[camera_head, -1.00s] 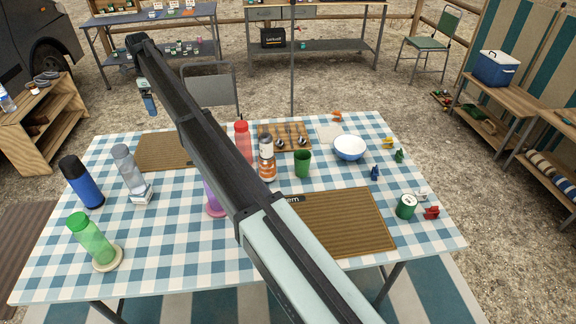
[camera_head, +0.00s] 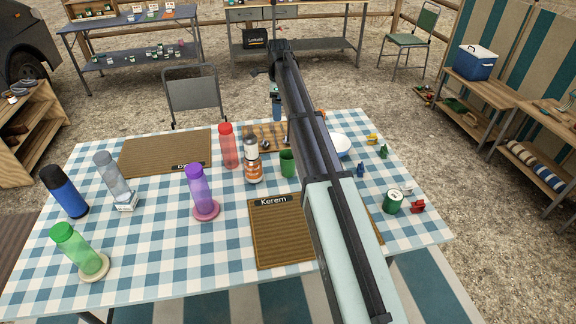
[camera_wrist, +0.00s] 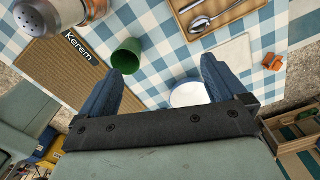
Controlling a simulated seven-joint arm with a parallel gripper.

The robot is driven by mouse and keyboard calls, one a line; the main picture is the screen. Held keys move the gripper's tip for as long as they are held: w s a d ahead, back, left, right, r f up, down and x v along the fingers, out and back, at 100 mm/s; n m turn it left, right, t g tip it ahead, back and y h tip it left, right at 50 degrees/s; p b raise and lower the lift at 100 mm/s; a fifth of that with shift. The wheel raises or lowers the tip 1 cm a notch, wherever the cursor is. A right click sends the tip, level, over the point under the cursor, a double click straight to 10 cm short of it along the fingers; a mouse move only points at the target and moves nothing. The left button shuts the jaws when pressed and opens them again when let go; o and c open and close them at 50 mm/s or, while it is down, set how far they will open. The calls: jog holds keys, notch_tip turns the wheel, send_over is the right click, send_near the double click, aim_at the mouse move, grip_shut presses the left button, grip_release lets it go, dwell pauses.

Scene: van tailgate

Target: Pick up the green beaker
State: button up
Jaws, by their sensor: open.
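The green beaker (camera_head: 288,163) stands upright on the blue-and-white checked cloth, just right of an orange-and-white bottle and behind the Kerem mat. My gripper (camera_head: 277,107) is raised, with its blue fingers over the far side of the table, beyond the beaker. The white-and-blue bowl (camera_wrist: 188,93) shows below, between the fingers.
The bottle (camera_head: 253,168) and a red tumbler (camera_head: 228,147) stand left of the beaker. A wooden tray (camera_wrist: 216,30) with cutlery lies behind it. The Kerem mat (camera_head: 277,235) is bare. The bowl (camera_head: 342,146) is partly hidden by my arm. Small coloured figures and a green can (camera_head: 392,201) stand right.

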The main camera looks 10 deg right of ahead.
jog(key=s+f+n, duration=0.2)
jog(key=s+n, duration=0.6)
jog(key=n, duration=1.2)
send_over(288, 156)
jog(key=s, duration=0.2)
notch_tip(288, 156, down, 8)
jog(key=shift+s+a+f, duration=0.15)
jog(key=shift+s+f, duration=0.05)
jog(key=shift+f, duration=1.2)
jog(key=shift+s+a+f, duration=0.15)
jog(key=shift+f, duration=1.25)
jog(key=shift+c, duration=0.2)
jog(key=c, duration=1)
